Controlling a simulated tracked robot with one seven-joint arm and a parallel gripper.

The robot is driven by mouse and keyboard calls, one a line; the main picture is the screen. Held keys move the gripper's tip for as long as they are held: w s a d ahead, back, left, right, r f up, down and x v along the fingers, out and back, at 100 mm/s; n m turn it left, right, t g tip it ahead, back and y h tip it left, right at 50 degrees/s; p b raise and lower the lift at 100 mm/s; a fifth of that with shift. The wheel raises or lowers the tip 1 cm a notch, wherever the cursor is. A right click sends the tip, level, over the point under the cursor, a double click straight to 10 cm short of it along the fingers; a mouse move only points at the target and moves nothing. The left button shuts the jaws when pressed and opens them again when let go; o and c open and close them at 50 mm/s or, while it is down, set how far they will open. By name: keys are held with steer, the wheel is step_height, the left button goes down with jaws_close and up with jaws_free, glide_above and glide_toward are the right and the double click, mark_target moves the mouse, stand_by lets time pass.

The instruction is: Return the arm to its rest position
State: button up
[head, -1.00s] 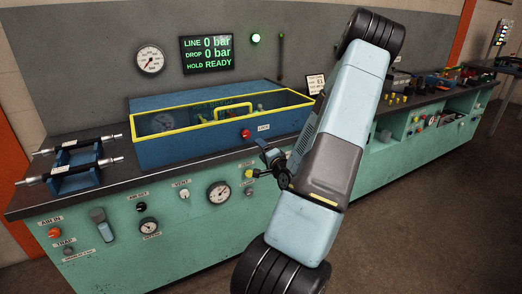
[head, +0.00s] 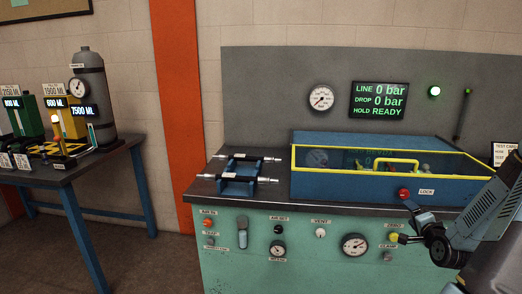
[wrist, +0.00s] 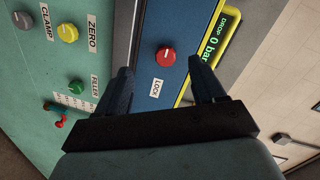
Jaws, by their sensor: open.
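My gripper (head: 424,222) is at the right edge of the head view, in front of the bench near the ZERO and CLAMP controls. In the wrist view my gripper (wrist: 160,85) shows two dark fingers spread apart with nothing between them. Beyond the fingers is the red LOCK knob (wrist: 166,56) on the front of the blue test box (head: 340,186). The red LOCK knob also shows in the head view (head: 403,193). Most of my arm is outside the head view.
The display (head: 379,101) reads LINE 0 bar, DROP 0 bar, HOLD READY. A blue table (head: 60,175) with a grey cylinder (head: 92,95) stands at far left. Floor between them is clear.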

steer(key=s+a+r+n+g, duration=0.2)
steer(key=a+r+n+g, duration=0.6)
steer(key=a+r, duration=0.75)
steer(key=s+a+r+n+g+y, duration=0.1)
steer(key=s+a+r+n, duration=0.2)
steer(key=s+a, duration=0.5)
steer(key=s+a+r+n+g+y, duration=0.1)
steer(key=s+a+r+n, duration=0.2)
steer(key=s, duration=1)
steer(key=a+r, duration=0.2)
steer(key=a, duration=0.3)
steer(key=shift+s+r+n+y, duration=0.3)
steer(key=shift+s+r+n, duration=0.1)
steer(key=shift+a, duration=0.1)
